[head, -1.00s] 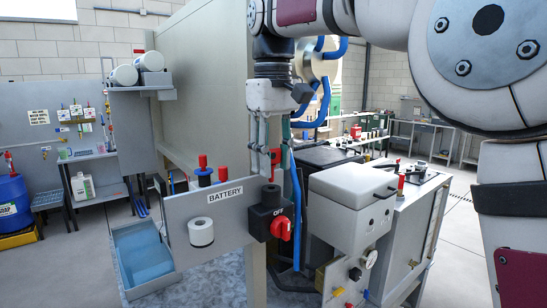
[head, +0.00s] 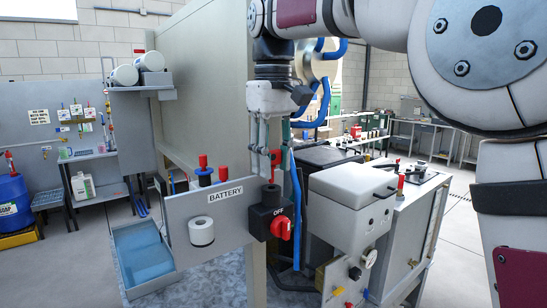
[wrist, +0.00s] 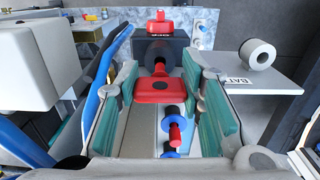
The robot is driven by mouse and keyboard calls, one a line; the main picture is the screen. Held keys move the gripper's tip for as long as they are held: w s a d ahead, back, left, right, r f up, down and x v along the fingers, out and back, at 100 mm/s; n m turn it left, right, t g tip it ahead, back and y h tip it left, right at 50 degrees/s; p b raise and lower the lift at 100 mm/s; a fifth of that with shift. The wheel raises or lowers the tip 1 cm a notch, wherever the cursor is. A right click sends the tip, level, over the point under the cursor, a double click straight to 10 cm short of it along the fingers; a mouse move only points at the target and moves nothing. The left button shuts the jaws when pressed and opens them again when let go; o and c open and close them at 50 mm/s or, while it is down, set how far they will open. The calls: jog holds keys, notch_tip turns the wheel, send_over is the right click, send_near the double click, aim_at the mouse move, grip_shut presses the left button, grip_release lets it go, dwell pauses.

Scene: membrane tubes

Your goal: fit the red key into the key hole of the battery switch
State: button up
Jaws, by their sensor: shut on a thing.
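My gripper (wrist: 160,96) is shut on the red key (wrist: 160,90), with a teal finger pad on each side of its flat head. The key's narrow end points toward the battery switch. In the head view my gripper (head: 265,140) hangs straight down above the switch, and the key (head: 276,156) shows between the fingertips. The battery switch (head: 262,222) is a black box with a red knob (head: 281,228) marked OFF on its front. A round dark collar (head: 271,196) stands on its top, apart from the key. In the wrist view the key partly covers this collar (wrist: 160,50); the hole itself is hidden.
Blue hoses (head: 297,190) run close to the gripper's right. A white-lidded box (head: 350,190) stands further right.

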aim_at(273, 203)
jog(key=shift+f, duration=1.9)
jog(key=o, duration=0.9)
notch_tip(273, 203, up, 12)
jog(key=s+d+f+m+t+b, duration=0.35)
jog(key=s+d+f, duration=0.25)
jog(key=d+f, duration=0.4)
jog(key=s+d+f+m+t+b, duration=0.1)
jog(key=s+d+f+b, duration=0.1)
jog(key=f, duration=0.7)
jog(key=s+d+f+m+t+b, duration=0.1)
jog(key=s+d+f+m, duration=0.1)
jog(key=s+f, duration=0.5)
jog(key=shift+s+d+f+b, duration=0.15)
jog(key=shift+d+f+b, duration=0.2)
jog(key=shift+d+f, duration=0.55)
